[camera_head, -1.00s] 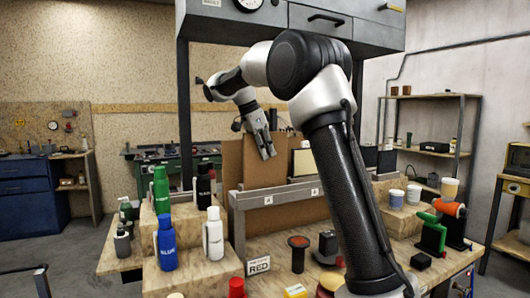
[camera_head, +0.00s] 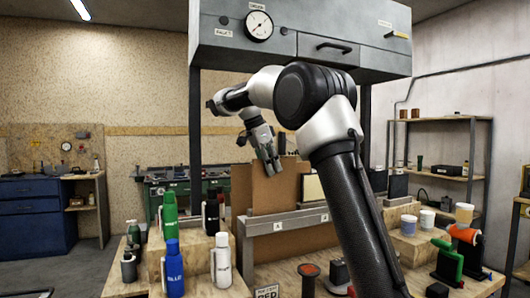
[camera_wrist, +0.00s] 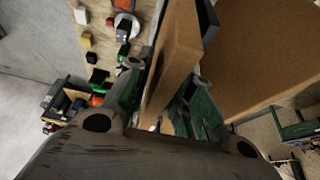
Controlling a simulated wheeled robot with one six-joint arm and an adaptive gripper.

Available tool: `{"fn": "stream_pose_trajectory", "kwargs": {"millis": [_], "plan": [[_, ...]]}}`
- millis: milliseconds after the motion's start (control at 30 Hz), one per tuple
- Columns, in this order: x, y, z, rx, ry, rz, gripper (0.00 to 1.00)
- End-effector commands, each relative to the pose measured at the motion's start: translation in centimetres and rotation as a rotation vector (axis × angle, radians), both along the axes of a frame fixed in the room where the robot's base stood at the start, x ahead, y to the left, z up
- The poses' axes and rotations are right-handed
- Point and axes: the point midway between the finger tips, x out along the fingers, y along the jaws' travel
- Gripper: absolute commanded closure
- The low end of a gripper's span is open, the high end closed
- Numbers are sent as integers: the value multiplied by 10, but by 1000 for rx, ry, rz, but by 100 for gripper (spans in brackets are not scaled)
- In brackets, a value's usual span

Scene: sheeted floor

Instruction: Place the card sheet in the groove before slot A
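A brown card sheet (camera_head: 277,190) stands upright at the metal rail of the rack (camera_head: 292,222), which bears two small white letter plates, too small to read surely. Another brown sheet (camera_head: 241,188) stands just left of it. My gripper (camera_head: 271,169) is over the upper part of the card sheet. In the wrist view, my gripper (camera_wrist: 168,82) has its fingers apart, with a brown sheet (camera_wrist: 176,50) between them and gaps visible beside it. A larger brown face (camera_wrist: 255,50) fills the upper right. The sheet's lower edge and the groove are hidden behind the rail.
A pale panel (camera_head: 312,188) stands right of the card sheet. Green (camera_head: 169,215), blue (camera_head: 173,268) and white (camera_head: 221,262) bottles stand at front left. Tubs and tools stand to the right. A grey cabinet (camera_head: 300,38) hangs overhead.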

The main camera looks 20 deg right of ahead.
Motion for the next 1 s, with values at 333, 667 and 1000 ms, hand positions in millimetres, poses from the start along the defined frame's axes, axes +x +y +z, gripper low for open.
{"fn": "stream_pose_trajectory", "kwargs": {"millis": [333, 667, 1000], "plan": [[1, 27, 65, 0, -2, 0, 77], [0, 32, 78, 0, 0, -1, 77], [0, 32, 77, 0, 0, -1, 77]]}}
